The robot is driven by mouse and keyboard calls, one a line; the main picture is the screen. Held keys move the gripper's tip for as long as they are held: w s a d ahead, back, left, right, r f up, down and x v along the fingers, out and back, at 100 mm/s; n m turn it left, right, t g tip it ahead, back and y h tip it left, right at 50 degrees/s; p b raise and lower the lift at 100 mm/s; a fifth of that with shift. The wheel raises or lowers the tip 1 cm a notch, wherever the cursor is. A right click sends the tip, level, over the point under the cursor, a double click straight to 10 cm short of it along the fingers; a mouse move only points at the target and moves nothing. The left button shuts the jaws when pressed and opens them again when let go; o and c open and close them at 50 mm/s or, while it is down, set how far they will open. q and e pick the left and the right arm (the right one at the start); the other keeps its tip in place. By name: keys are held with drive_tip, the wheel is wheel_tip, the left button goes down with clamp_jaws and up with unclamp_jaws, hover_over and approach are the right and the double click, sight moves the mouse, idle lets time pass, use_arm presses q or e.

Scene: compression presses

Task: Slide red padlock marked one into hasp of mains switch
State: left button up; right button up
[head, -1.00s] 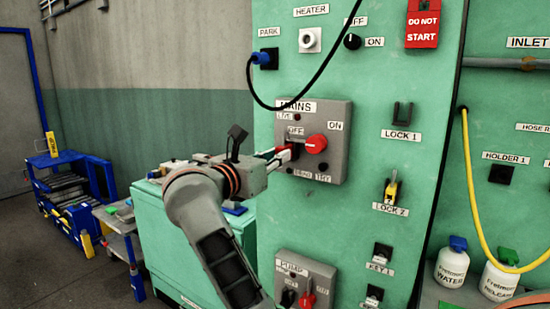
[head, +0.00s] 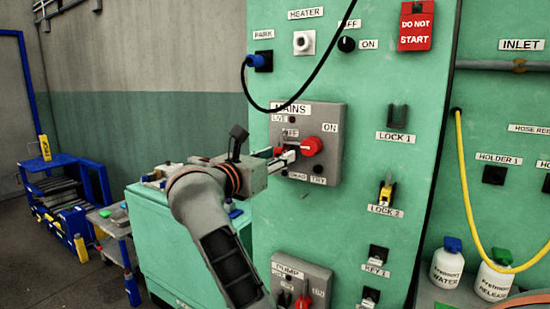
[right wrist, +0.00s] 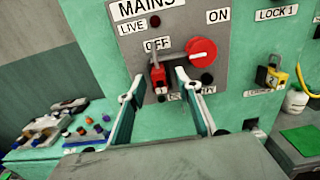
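The red padlock (right wrist: 158,80), marked 1, hangs upright at the OFF side of the mains switch (right wrist: 201,52) in the right wrist view. Its shackle is up at the hasp; whether it is fully through I cannot tell. My right gripper (right wrist: 160,88) is open, with one finger on each side of the padlock and gaps between. In the head view my right gripper (head: 284,157) reaches the mains box (head: 333,135) from the left and mostly hides the padlock. The red knob of the switch points toward OFF. My left gripper is not in view.
A black cable (head: 300,95) loops from the blue park plug above the mains box. The Lock 1 holder (head: 398,116) is empty; a yellow padlock (head: 386,193) hangs on Lock 2. The pump box (head: 301,282) is below. A green cabinet (head: 165,250) stands at left.

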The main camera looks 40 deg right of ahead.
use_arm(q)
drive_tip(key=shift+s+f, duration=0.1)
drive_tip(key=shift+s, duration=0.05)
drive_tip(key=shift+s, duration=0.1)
use_arm(e)
drive_tip(key=v, duration=0.7)
drive_tip(key=shift+a, duration=0.25)
drive_tip(key=shift+s, duration=0.1)
